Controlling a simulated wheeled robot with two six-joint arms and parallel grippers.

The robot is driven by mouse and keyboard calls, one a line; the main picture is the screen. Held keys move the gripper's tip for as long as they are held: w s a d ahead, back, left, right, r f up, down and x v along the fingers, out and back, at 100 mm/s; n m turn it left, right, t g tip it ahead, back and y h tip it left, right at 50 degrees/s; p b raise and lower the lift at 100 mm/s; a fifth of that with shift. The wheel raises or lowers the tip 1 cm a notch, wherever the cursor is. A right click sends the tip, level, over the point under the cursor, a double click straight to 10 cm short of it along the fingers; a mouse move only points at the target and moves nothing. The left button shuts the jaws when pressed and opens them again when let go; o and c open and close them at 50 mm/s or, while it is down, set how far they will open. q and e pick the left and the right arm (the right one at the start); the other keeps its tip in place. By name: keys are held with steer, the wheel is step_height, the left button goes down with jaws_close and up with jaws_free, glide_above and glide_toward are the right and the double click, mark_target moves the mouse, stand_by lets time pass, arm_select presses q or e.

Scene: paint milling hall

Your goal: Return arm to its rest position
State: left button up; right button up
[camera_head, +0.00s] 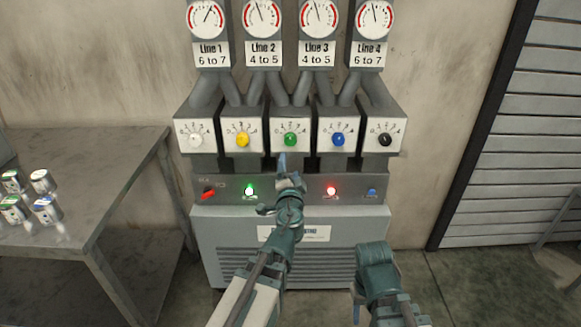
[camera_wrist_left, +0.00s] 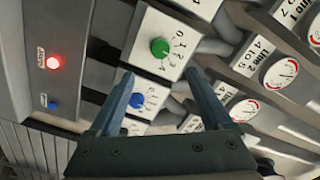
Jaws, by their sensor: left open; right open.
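My left gripper (camera_head: 273,185) is in front of the grey control panel (camera_head: 290,187), below the green knob (camera_head: 290,139). It is open and empty. In the left wrist view its two fingers (camera_wrist_left: 158,78) stand apart, with the green knob (camera_wrist_left: 160,47) beyond their tips and the blue knob (camera_wrist_left: 137,100) seen between them. Neither finger visibly touches a knob. My right gripper (camera_head: 357,311) is low at the right, in front of the cabinet and apart from it.
White (camera_head: 196,140), yellow (camera_head: 242,140), blue (camera_head: 338,139) and black (camera_head: 385,140) knobs sit along the machine. The panel has a red switch (camera_head: 208,193), a lit green lamp (camera_head: 249,191) and a lit red lamp (camera_head: 331,191). A metal table (camera_head: 110,160) with several cans stands left.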

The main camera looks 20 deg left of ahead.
arm_select(q)
steer(key=s+d+f+n+g+y, duration=0.1)
steer(key=s+d+f+n+g, duration=0.2)
steer(key=s+f+n+g, duration=0.7)
steer(key=s+d+f+m+g+h, duration=0.5)
steer(key=s+d+f+g, duration=0.2)
steer(key=s+d+f, duration=0.65)
step_height(320, 180, up, 19)
steer(key=s+a+p, duration=0.1)
steer(key=s+p, duration=0.1)
steer(key=p, duration=1.5)
steer(key=shift+g, duration=0.3)
steer(key=shift+a+f, duration=0.1)
